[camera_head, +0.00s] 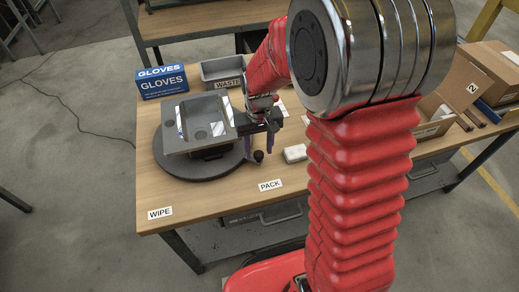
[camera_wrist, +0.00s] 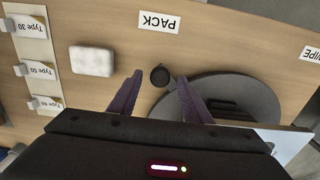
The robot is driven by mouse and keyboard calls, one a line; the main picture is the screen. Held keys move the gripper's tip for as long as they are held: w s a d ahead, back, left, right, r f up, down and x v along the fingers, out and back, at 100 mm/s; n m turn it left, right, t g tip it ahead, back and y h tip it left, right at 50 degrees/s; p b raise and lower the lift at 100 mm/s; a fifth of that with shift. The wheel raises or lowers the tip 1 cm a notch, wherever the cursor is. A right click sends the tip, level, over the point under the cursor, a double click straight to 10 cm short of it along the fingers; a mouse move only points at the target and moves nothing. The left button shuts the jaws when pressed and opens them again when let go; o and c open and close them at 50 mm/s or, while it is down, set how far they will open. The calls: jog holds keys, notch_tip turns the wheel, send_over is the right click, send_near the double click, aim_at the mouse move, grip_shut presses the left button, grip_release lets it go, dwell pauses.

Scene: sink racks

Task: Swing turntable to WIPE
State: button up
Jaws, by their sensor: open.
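The dark grey turntable (camera_head: 174,167) sits on the wooden bench and carries a grey sink-shaped part (camera_head: 183,142). A black round knob (camera_head: 258,157) stands at the turntable's right edge, nearer the PACK label (camera_head: 270,185) than the WIPE label (camera_head: 160,213). My gripper (camera_head: 259,149) points down at the knob with purple fingers. In the wrist view my gripper (camera_wrist: 159,75) is open, with the knob (camera_wrist: 160,77) between its fingertips and a gap visible on both sides. The turntable (camera_wrist: 252,92) also shows there, partly hidden by a finger and the part.
A white block (camera_head: 295,153) lies right of the knob. A blue GLOVES box (camera_head: 162,82) and a grey WASTE bin (camera_head: 220,71) stand behind the turntable. Cardboard boxes (camera_head: 470,80) are at right. The bench front between the two labels is clear.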

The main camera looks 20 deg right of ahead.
jog(key=shift+f, duration=0.55)
jog(key=shift+c, duration=0.6)
grip_shut()
jog(key=shift+d, duration=0.15)
